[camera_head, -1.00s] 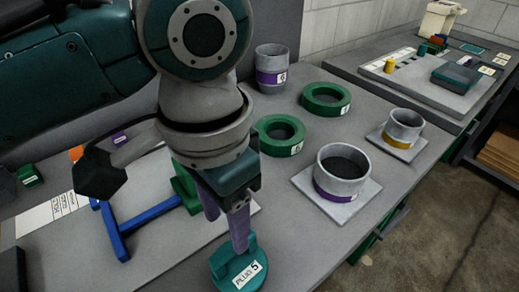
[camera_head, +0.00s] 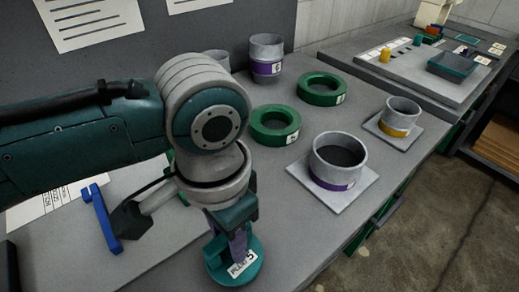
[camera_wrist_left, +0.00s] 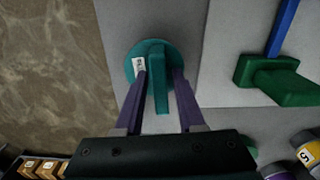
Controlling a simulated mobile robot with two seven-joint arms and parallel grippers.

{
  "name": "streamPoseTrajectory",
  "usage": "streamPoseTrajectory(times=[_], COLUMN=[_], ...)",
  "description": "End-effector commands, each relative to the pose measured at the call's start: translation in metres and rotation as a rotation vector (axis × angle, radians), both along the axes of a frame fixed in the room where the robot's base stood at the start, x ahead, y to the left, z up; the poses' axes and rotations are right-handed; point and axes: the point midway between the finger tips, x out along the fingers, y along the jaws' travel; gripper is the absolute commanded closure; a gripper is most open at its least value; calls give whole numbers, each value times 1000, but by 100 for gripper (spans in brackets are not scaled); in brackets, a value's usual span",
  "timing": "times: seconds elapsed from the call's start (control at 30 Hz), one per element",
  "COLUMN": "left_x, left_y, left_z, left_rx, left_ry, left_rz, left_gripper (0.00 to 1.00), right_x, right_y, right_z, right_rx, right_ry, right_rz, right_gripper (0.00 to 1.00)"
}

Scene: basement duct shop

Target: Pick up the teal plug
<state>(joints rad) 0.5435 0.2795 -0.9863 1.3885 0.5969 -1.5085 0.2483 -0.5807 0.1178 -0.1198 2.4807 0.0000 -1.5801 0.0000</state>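The teal plug (camera_head: 222,277), a round disc with an upright bar handle and a white "PLUG 5" label, sits at the front of the workbench. My left gripper (camera_head: 238,248) points down onto it from above. In the left wrist view the plug (camera_wrist_left: 158,52) lies just past the fingertips. Its bar handle stands between the two purple fingers of the left gripper (camera_wrist_left: 159,75), with a gap visible on each side. The fingers are open and straddle the handle. Contact between fingertips and disc cannot be told. My right gripper is not in view.
Two green rings (camera_head: 275,126) (camera_head: 321,89) and grey collars with purple bands (camera_head: 337,160) (camera_head: 266,55) stand to the right and behind. A yellow-banded collar (camera_head: 400,117) is further right. Bare bench lies right of the plug.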

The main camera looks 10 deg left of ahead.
Motion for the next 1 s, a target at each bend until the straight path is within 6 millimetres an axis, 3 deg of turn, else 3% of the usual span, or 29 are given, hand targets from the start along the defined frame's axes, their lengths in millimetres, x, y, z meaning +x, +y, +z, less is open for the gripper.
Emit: streamPoseTrajectory(times=[0.03,0.3,1.0], left_x=[0,0,0], left_y=[0,0,0], left_z=[0,0,0], left_rx=[0,0,0], left_ry=[0,0,0], left_rz=[0,0,0], left_gripper=[69,99,100], right_x=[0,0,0], right_y=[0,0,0], right_z=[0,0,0], right_rx=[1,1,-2], right_ry=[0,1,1], right_rz=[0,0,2], right_gripper=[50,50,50])
